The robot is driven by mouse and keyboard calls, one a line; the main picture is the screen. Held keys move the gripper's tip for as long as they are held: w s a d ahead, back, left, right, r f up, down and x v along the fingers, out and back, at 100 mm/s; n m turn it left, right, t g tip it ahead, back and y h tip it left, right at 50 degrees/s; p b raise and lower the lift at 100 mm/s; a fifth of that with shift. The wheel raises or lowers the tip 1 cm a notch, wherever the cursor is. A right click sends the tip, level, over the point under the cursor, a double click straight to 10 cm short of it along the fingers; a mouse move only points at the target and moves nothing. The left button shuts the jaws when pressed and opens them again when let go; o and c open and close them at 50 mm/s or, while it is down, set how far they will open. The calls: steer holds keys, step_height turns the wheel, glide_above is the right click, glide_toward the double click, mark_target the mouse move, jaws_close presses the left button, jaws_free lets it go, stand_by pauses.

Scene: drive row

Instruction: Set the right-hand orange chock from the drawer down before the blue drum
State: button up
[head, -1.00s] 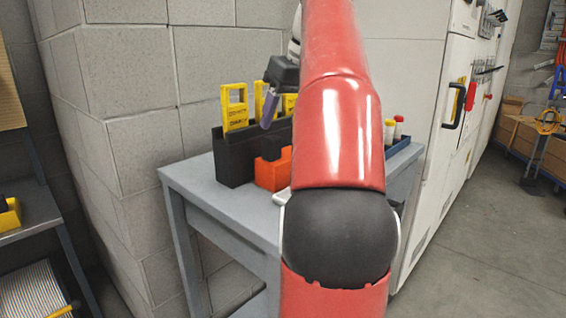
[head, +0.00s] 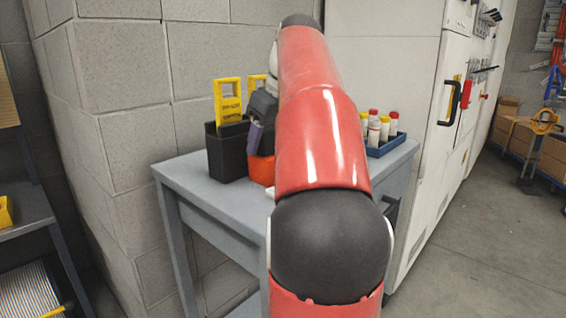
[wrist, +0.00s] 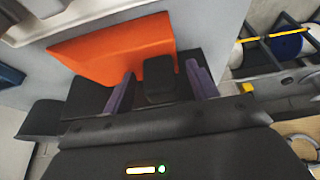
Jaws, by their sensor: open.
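My gripper (head: 255,137) is low over the grey bench, in front of an orange box-like thing (head: 261,171); my arm covers much of that area. In the wrist view my gripper (wrist: 161,88) has its two purple fingers apart, with a black block between them. I cannot tell what that block is or whether the fingers touch it. An orange panel (wrist: 112,48) lies just beyond the fingers. A blue rounded thing (wrist: 286,46), perhaps the blue drum, shows at the upper right of the wrist view.
On the bench (head: 205,190) stand a black holder (head: 227,152) with a yellow piece (head: 228,101) and a blue tray (head: 392,146) of capped bottles. A block wall (head: 125,120) is close at the left, a white cabinet (head: 400,70) behind. Floor is free at the right.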

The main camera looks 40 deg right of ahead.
jaws_close()
steer(key=shift+r, duration=0.1)
stand_by(0.4)
